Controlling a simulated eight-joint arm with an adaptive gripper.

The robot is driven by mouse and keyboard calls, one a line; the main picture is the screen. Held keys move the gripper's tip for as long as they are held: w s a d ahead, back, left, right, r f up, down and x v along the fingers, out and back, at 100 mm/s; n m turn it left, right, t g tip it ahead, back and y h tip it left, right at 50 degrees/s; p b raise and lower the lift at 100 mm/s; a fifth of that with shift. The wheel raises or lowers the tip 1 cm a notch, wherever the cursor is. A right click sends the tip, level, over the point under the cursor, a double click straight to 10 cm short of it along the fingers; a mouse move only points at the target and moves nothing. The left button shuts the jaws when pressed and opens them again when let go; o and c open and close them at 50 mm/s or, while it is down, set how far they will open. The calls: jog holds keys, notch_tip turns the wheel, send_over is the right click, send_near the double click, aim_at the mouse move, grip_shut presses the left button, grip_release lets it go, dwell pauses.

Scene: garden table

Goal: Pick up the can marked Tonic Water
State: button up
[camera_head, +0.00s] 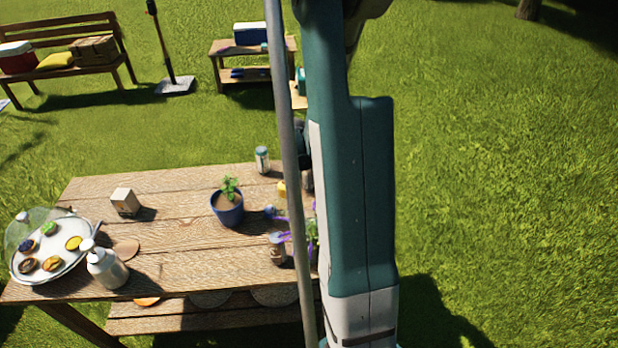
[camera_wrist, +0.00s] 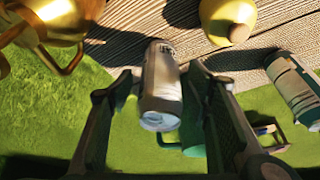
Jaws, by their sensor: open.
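In the wrist view, a silver-white can (camera_wrist: 161,88) with dark marks near its table end stands between the fingers of my gripper (camera_wrist: 163,76). The gripper is open, with a finger on each side of the can; I cannot tell whether either touches it. A second can (camera_wrist: 294,90), white and teal, stands to the right, outside the fingers. I cannot read Tonic Water on either can. In the head view, a can with a teal band (camera_head: 262,160) stands at the table's far edge, and my arm hides most of the gripper and the area around it.
A yellow rounded object (camera_wrist: 228,20) and a brass vessel with a handle (camera_wrist: 62,22) are close by in the wrist view. On the wooden table (camera_head: 170,215) stand a potted plant (camera_head: 228,206), a small box (camera_head: 125,201), a pump bottle (camera_head: 105,267) and a round tray (camera_head: 72,264).

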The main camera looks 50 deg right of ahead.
dwell(0.3)
jog(key=c, duration=1.2)
jog(key=shift+r, duration=0.15)
jog(key=shift+r+p, duration=0.65)
jog(key=shift+r, duration=4.2)
